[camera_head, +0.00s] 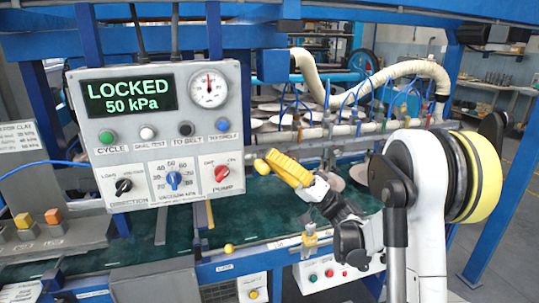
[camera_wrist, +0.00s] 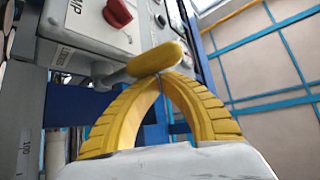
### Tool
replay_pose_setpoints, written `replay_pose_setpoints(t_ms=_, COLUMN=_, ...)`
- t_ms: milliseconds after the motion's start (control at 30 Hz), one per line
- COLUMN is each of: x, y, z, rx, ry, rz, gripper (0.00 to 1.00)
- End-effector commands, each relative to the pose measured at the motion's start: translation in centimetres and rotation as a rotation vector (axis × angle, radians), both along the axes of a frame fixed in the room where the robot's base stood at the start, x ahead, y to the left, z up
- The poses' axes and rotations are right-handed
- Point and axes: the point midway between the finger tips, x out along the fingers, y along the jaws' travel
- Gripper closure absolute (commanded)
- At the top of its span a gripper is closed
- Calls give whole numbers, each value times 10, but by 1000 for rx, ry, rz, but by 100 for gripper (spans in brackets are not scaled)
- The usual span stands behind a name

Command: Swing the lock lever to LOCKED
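The lock lever shows in the wrist view as a rounded yellow grip (camera_wrist: 157,58) on a grey shaft (camera_wrist: 118,77) beside the control box. In the head view its small yellow end (camera_head: 262,167) shows just left of my fingertips, near the box's lower right corner. My gripper (camera_wrist: 161,77) has its two yellow ribbed fingers brought together at the tips, right at the grip. They touch or nearly touch it; it does not look clasped between them. In the head view my gripper (camera_head: 275,157) partly hides the lever. The display (camera_head: 126,96) reads "LOCKED 50 kPa".
The grey control box (camera_head: 150,140) carries a gauge (camera_head: 209,88), coloured buttons and a red pump knob (camera_head: 221,173). A green belt (camera_head: 255,212) runs below. A suction-cup bar (camera_head: 340,133) and plates lie behind my gripper. A blue post (camera_head: 500,190) stands at right.

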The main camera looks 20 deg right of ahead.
Motion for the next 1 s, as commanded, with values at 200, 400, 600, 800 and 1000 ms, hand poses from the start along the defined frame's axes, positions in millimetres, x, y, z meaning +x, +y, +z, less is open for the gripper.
replay_pose_setpoints(t_ms=200, x=-4, y=0, z=-13, rx=0, ry=1, rz=-1, gripper=100)
replay_pose_setpoints(t_ms=400, x=-6, y=0, z=-18, rx=0, ry=1, rz=0, gripper=100)
replay_pose_setpoints(t_ms=600, x=-6, y=0, z=-20, rx=-1, ry=1, rz=1, gripper=100)
replay_pose_setpoints(t_ms=800, x=-7, y=0, z=-21, rx=-2, ry=2, rz=1, gripper=100)
replay_pose_setpoints(t_ms=1000, x=-7, y=1, z=-21, rx=-2, ry=2, rz=1, gripper=100)
